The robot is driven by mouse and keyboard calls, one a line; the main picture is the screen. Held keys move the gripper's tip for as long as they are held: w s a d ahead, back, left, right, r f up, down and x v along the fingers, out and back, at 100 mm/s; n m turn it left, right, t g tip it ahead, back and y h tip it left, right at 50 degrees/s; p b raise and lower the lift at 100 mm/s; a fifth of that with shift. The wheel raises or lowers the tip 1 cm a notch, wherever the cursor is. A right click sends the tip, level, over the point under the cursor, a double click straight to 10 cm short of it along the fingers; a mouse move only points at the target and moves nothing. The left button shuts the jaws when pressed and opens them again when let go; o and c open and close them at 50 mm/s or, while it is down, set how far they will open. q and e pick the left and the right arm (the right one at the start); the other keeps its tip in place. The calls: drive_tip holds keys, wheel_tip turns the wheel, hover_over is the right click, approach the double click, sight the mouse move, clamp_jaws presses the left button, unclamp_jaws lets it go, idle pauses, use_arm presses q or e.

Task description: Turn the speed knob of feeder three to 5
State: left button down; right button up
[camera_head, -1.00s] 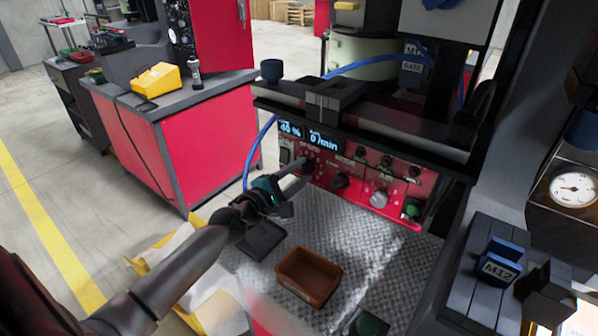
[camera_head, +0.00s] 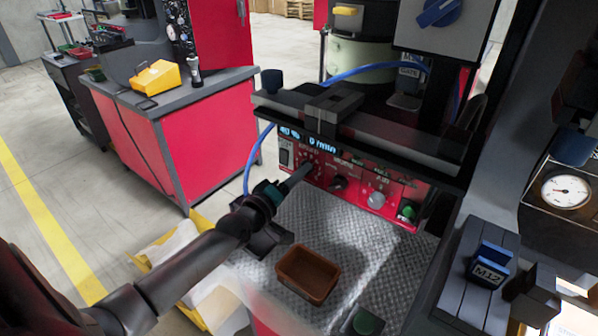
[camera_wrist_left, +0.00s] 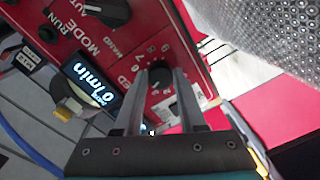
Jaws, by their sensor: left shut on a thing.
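The red control panel (camera_head: 345,188) of the feeder is below a dark rail. Its speed knob is mostly hidden by my gripper in the head view. In the left wrist view the black knob (camera_wrist_left: 160,75) sits between the fingertips, with printed numbers around it; its exact pointer setting is too small to read. My left gripper (camera_head: 308,166) reaches the panel's left part and is shut on this knob; its fingers also show in the wrist view (camera_wrist_left: 158,85). A lit display (camera_head: 322,141) reads 0/min, and another (camera_head: 290,132) seems to read 40 %. My right gripper is not in view.
To the right on the panel are a dark mode knob (camera_head: 337,184), a grey knob (camera_head: 376,199) and a green button (camera_head: 408,211). A brown tray (camera_head: 307,275) lies on the metal plate below. A blue hose (camera_head: 256,157) hangs left of the panel.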

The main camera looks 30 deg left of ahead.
use_arm(q)
drive_tip(key=m+p, duration=0.2)
drive_tip(key=m, duration=0.3)
drive_tip(key=shift+m, duration=0.4)
drive_tip(key=shift+f, duration=0.1)
idle(0.3)
drive_tip(key=shift+c, duration=2.4)
unclamp_jaws()
drive_tip(key=s+p, duration=0.2)
drive_tip(key=s, duration=1.3)
drive_tip(key=shift+a+r, duration=0.2)
drive_tip(key=shift+a, duration=0.15)
